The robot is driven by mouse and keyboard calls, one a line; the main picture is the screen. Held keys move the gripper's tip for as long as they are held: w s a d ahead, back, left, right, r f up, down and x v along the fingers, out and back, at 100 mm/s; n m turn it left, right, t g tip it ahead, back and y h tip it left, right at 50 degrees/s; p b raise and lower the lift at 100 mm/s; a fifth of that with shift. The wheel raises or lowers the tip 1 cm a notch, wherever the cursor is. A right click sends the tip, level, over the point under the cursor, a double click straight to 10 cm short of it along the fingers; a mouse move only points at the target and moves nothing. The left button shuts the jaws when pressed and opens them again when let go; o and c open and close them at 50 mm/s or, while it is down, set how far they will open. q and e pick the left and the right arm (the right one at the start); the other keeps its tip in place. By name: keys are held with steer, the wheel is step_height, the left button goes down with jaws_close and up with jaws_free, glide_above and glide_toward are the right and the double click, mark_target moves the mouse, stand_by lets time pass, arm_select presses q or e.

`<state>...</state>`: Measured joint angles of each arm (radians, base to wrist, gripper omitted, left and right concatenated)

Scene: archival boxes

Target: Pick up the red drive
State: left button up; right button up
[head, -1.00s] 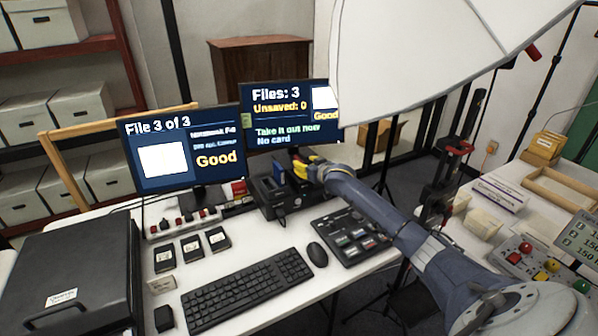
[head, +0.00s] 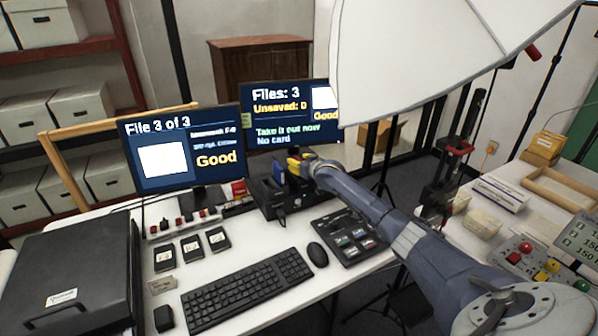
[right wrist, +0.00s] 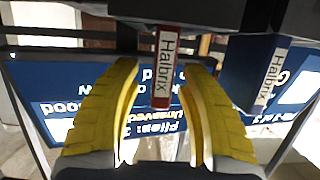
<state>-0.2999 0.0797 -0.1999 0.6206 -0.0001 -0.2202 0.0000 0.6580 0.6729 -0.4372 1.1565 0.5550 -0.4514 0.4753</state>
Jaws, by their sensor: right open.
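The red drive (right wrist: 168,97) shows in the right wrist view, with a white label reading Halbrix and red edges. It stands between the two yellow fingers of my right gripper (right wrist: 164,76), with a visible gap on each side. The gripper is open. In the head view my right gripper (head: 297,163) is at the black dock (head: 262,198), and the red drive cannot be made out there. A blue drive (head: 279,172) stands in the dock to the left of the gripper; it also shows in the right wrist view (right wrist: 250,72). My left gripper is not in view.
Two monitors (head: 180,150) stand behind the dock. A keyboard (head: 247,288), mouse (head: 317,254) and button panel (head: 348,238) lie in front. Several small dark cards lie left of them, near a large black case (head: 70,270). A white softbox (head: 430,50) hangs overhead.

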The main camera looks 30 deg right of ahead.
jaws_close()
steer(key=shift+r, duration=0.1)
stand_by(0.3)
